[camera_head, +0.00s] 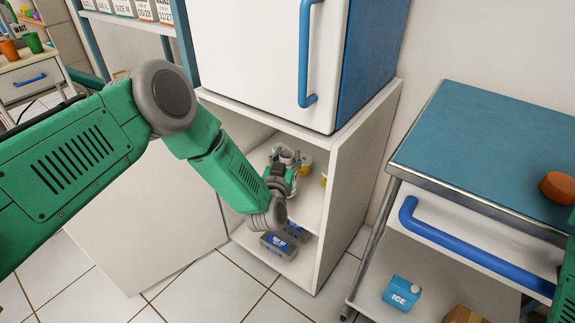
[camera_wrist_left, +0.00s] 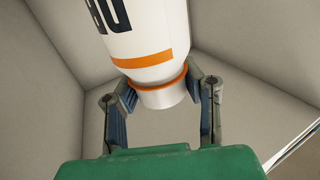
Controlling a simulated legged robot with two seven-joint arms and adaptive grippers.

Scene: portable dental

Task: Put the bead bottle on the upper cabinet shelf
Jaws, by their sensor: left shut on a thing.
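The bead bottle (camera_wrist_left: 147,40) is white with an orange band and dark lettering, and fills the top of the left wrist view. My left gripper (camera_wrist_left: 164,92) is shut on it around its narrow orange-and-white end. In the head view my left gripper (camera_head: 283,172) reaches inside the open cabinet, over the upper shelf (camera_head: 311,205). A small pale part of the bottle (camera_head: 288,156) shows between the fingers there. I cannot tell whether the bottle touches the shelf. My right gripper is out of frame.
Yellow containers (camera_head: 306,163) stand on the upper shelf beside the gripper. Grey packs with blue labels (camera_head: 278,246) lie on the lower level. The cabinet's right side wall (camera_head: 345,190) is close. A blue-topped cart (camera_head: 480,140) with an ice pack (camera_head: 401,292) stands right.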

